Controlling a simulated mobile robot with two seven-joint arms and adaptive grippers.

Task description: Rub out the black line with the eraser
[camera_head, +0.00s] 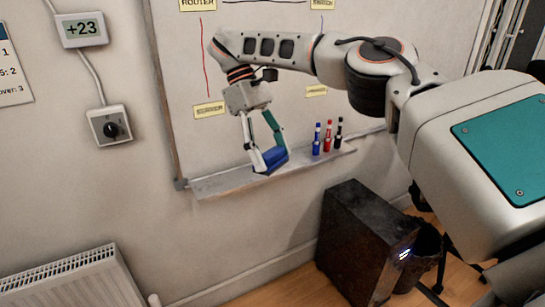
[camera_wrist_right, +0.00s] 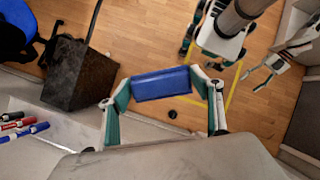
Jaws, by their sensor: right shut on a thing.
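A dark line (camera_head: 265,2), which looks black, runs between two yellow labels at the top edge of the whiteboard (camera_head: 275,75) in the head view. The picture edge lies close above it. My right gripper (camera_head: 271,159) is shut on the blue eraser (camera_head: 273,157), low in front of the board near its tray. In the right wrist view the eraser (camera_wrist_right: 162,84) sits between the two fingertips, with floor behind it; I cannot tell whether it touches the tray. My left gripper (camera_wrist_right: 247,83) shows open and empty at the right of the wrist view. It is outside the head view.
A red line (camera_head: 204,58) and a partly hidden blue line (camera_head: 322,22) are also on the board. Blue, red and black markers (camera_head: 328,137) stand on the tray (camera_head: 225,183), right of the gripper. A dark cabinet (camera_head: 365,240) stands below; a radiator (camera_head: 75,280) is at lower left.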

